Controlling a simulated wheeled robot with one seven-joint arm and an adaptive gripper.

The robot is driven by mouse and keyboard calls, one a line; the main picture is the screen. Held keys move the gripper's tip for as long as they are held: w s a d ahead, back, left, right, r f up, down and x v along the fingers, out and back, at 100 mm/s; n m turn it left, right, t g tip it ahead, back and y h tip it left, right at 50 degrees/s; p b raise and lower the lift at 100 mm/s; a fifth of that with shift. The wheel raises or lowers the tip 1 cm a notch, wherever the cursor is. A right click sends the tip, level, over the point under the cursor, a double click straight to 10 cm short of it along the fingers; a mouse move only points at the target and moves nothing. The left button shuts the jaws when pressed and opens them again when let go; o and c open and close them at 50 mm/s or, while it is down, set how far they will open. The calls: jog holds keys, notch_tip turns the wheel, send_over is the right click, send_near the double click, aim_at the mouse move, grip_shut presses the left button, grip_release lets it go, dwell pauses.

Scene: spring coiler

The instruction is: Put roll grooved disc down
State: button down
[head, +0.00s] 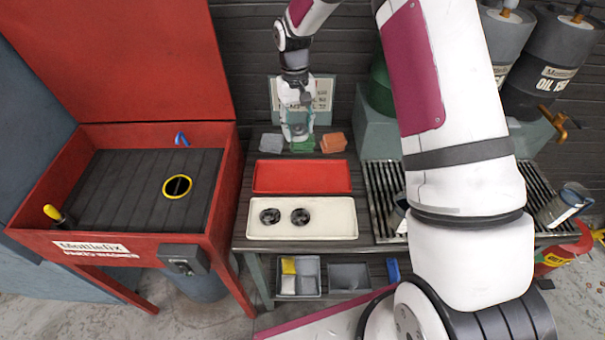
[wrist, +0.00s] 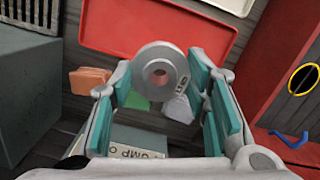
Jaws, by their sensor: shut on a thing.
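My gripper (wrist: 168,84) is shut on a grey round disc (wrist: 146,66) with a hole through its middle, held between the teal finger pads in the wrist view. In the head view my gripper (head: 299,132) is over the back of the bench, above the folded cloths; the disc cannot be made out there. A red tray (head: 302,177) lies empty in front of it. A cream tray (head: 333,221) lies nearer the front edge and holds two dark round parts (head: 270,216) in its left half.
Grey, green and orange cloths (head: 333,142) lie at the bench's back. A sign (head: 322,90) leans on the wall. A red parts washer (head: 90,243) stands left; a slotted grate (head: 381,190) lies right. Bins (head: 348,277) sit on the lower shelf.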

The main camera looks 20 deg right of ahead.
jog(key=s+a+f+n+b, duration=0.1)
jog(key=s+f+n+b, duration=0.1)
jog(key=f+n, duration=0.1)
jog(key=s+a+f+n+b, duration=0.2)
jog(key=s+f+n+b, duration=0.1)
jog(key=s+a+f+n+h+b, duration=0.1)
jog(key=s+f+n+b, duration=0.2)
jog(key=f, duration=0.1)
jog(key=shift+s+a+t, duration=0.1)
jog(key=shift+a+t, duration=0.2)
jog(key=s+a+n, duration=0.1)
jog(key=s+n, duration=0.1)
jog(key=n, duration=0.1)
jog(key=s+n, duration=0.2)
jog(key=n, duration=0.1)
jog(key=s+a+f+n+b, duration=0.1)
jog(key=s+n, duration=0.2)
jog(key=shift+a+f+n+t, duration=0.1)
jog(key=shift+a+n+t, duration=0.2)
jog(key=shift+t, duration=0.1)
jog(key=shift+w+d, duration=0.15)
send_over(303, 177)
jog(key=shift+a+f, duration=0.25)
jog(key=shift+f, duration=2.25)
jog(key=shift+f, duration=0.15)
